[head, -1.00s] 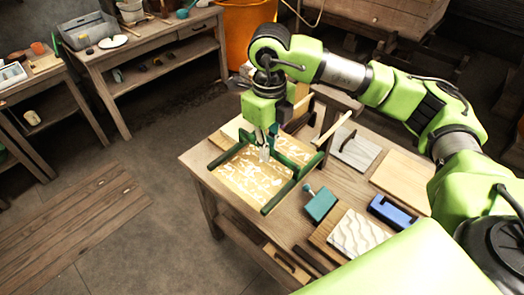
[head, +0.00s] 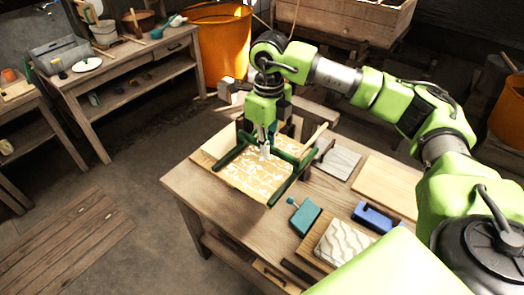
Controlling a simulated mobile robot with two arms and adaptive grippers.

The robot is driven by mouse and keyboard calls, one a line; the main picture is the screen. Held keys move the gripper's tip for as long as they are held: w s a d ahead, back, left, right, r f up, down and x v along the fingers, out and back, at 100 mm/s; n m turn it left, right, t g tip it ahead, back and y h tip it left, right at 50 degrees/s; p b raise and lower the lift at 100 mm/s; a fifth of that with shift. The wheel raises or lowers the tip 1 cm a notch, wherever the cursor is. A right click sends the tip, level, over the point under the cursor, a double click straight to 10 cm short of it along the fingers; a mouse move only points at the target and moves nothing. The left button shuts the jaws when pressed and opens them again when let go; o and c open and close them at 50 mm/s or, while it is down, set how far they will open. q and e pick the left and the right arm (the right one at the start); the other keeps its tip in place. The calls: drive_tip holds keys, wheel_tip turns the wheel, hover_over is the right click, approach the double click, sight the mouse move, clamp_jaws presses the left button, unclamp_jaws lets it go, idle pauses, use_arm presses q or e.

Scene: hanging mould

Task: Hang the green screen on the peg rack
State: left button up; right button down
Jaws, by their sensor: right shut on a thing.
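The dark green frame, which I take as the green screen (head: 290,184), shows over the near left part of the workbench. Its bars run along the back and both sides of a gold-and-white patterned panel. My right gripper (head: 265,153) points down at the frame's back bar and is shut on it. Its fingertips are small here, and the exact contact is hard to see. I cannot tell whether the frame touches the bench. I cannot clearly make out a peg rack. My left gripper is not in view.
The workbench (head: 190,191) also holds a teal block (head: 305,216), a blue block (head: 378,216), a wavy-patterned tile (head: 342,243) and plain boards (head: 388,187). An orange bin (head: 224,48) stands behind. A side table (head: 130,75) is at the left. Open floor lies between.

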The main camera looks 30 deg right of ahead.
sight(286, 142)
drive_tip(key=shift+w+d, duration=0.35)
drive_tip(key=shift+d, duration=0.5)
drive_tip(key=shift+w+d, duration=0.3)
drive_tip(key=shift+d, duration=0.5)
drive_tip(key=shift+w+d, duration=0.2)
drive_tip(key=shift+d, duration=0.3)
drive_tip(key=shift+w+d, duration=0.15)
drive_tip(key=shift+d, duration=0.3)
drive_tip(key=shift+w+d, duration=0.4)
drive_tip(key=shift+d, duration=0.5)
drive_tip(key=shift+w+d, duration=0.4)
drive_tip(key=shift+d, duration=0.45)
drive_tip(key=shift+f+b, duration=0.65)
drive_tip(key=shift+f, duration=0.05)
drive_tip(key=c, duration=2.1)
unclamp_jaws()
drive_tip(key=shift+r, duration=0.15)
wheel_tip(286, 142, up, 12)
